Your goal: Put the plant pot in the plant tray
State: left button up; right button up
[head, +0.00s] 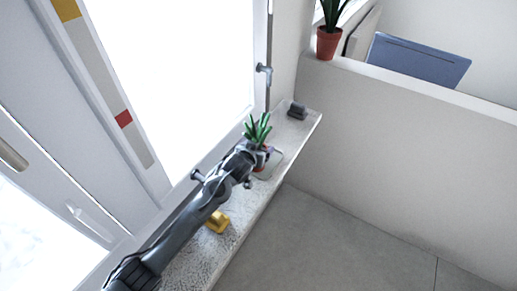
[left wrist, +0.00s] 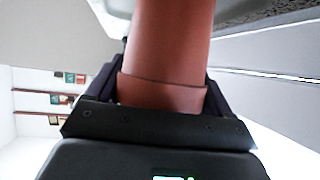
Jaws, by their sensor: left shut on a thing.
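The plant pot is a terracotta pot (left wrist: 170,50) with green spiky leaves. In the left wrist view it fills the space between the fingers of my left gripper (left wrist: 162,90), which is shut on it. In the head view the leaves (head: 257,129) rise behind my left gripper (head: 264,158), and most of the pot is hidden. A pale tray (head: 277,164) with a rounded rim shows on the sill around and below the gripper. I cannot tell whether the pot touches it. My right gripper is not in view.
The narrow stone sill (head: 301,128) runs along the window. A small dark grey object (head: 297,110) sits at its far end and a yellow object (head: 217,222) nearer. Another potted plant (head: 328,43) stands on the half wall (head: 400,125). Floor to the right is clear.

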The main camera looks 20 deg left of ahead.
pick_arm(q)
jog(key=shift+w+f, duration=0.1)
jog(key=shift+f, duration=0.05)
jog(key=o, duration=1.2)
jog(key=shift+o, duration=0.2)
jog(key=shift+s+r, duration=0.35)
jog(key=p+v, duration=0.1)
jog(key=v, duration=1)
jog(key=shift+s, duration=0.2)
